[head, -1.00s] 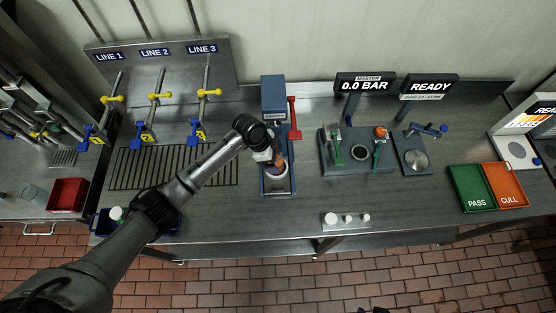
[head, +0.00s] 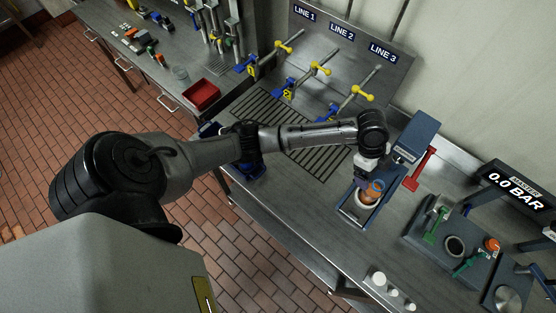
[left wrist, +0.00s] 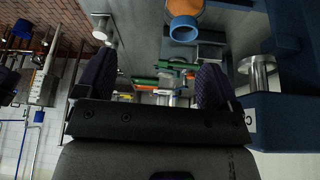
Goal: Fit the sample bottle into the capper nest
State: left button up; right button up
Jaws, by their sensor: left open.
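The sample bottle (head: 372,191) is orange with a blue rim. It stands at the capper nest (head: 364,202), a pale ring on the capper's blue base. The capper (head: 416,139) is a blue upright housing with a red lever (head: 420,168). My left gripper (head: 362,181) is beside the bottle, on its left. In the left wrist view my left gripper (left wrist: 156,82) has its two dark fingers apart with nothing between them. The bottle (left wrist: 184,22) shows there beyond the fingertips, apart from them. Its base is hidden, so I cannot tell how deep it sits. My right gripper is out of view.
A fixture with green clamps (head: 455,245) stands right of the capper. Small white caps (head: 379,279) sit near the bench's front edge. Line valves with yellow handles (head: 320,69) stand behind a drain grate (head: 300,135). A red bin (head: 201,95) is at the left.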

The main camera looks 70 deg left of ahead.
pick_arm(q)
jog(key=s+d+f+n+t, duration=0.1)
jog(key=s+d+f+n, duration=0.1)
jog(key=s+f, duration=0.35)
jog(key=s+d+f+n, duration=0.2)
jog(key=s, duration=0.7)
jog(key=s+a+r+n+y, duration=0.1)
jog(key=s+n, duration=0.3)
jog(key=s, duration=0.4)
jog(key=s+a+r+n+t+y, duration=0.1)
jog(key=s+a+n+y, duration=0.2)
jog(key=s, duration=0.6)
jog(key=shift+s+a+r+n, duration=0.2)
jog(key=shift+a+n, duration=0.5)
jog(key=shift+a, duration=0.05)
jog(key=shift+r, duration=0.1)
